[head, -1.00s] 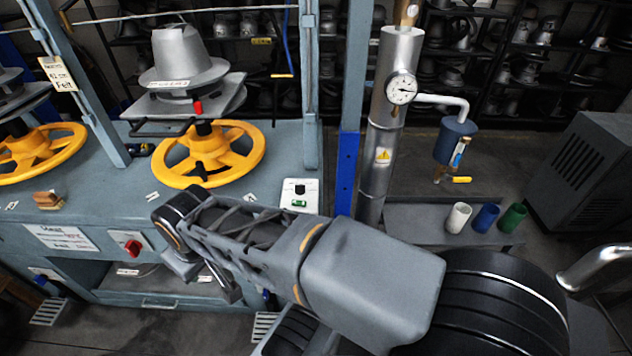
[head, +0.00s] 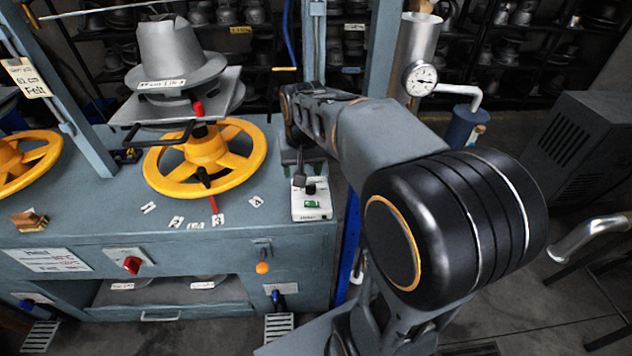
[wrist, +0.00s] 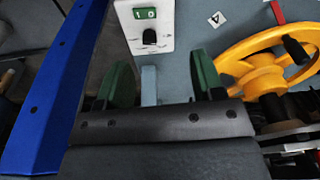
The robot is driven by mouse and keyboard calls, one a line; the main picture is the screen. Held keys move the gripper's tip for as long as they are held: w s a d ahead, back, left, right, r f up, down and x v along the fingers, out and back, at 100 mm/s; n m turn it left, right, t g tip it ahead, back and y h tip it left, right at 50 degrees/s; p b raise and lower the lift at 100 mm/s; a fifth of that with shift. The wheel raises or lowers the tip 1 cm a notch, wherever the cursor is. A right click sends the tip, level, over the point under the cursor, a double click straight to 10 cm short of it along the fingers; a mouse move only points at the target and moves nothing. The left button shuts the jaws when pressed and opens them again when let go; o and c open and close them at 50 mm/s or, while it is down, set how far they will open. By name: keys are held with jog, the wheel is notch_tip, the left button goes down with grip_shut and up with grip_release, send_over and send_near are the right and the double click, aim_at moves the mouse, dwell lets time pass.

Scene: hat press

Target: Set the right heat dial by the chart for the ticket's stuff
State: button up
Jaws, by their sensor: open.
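The red heat dial (head: 132,265) sits on a white plate on the bench front, below the right press; its marks are too small to read. The white chart (head: 45,260) is to its left, with small, mostly unreadable lines. The ticket (head: 27,77) hangs on the post at the far left; its large word reads Felt. My gripper (head: 301,172) is open and empty over the bench's right end, well to the right of and above the dial. In the wrist view its green fingers (wrist: 160,80) stand apart; the dial and chart are not seen there.
A white counter box (head: 311,202) with a green display is beside my gripper. The yellow handwheel (head: 205,157) and press plates holding a grey hat form (head: 175,58) stand left of it. An orange ball knob (head: 262,268) juts from the bench front. A blue post (wrist: 55,85) is close by.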

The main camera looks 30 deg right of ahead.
aim_at(311, 184)
jog(key=w+d+f+m+g, duration=0.25)
jog(key=w+d, duration=0.35)
jog(key=w, duration=0.3)
jog(key=shift+m+t, duration=0.35)
jog(key=shift+t, duration=0.1)
jog(key=f, duration=1.4)
jog(key=shift+d, duration=0.2)
jog(key=c, duration=0.9)
jog(key=shift+c, duration=0.2)
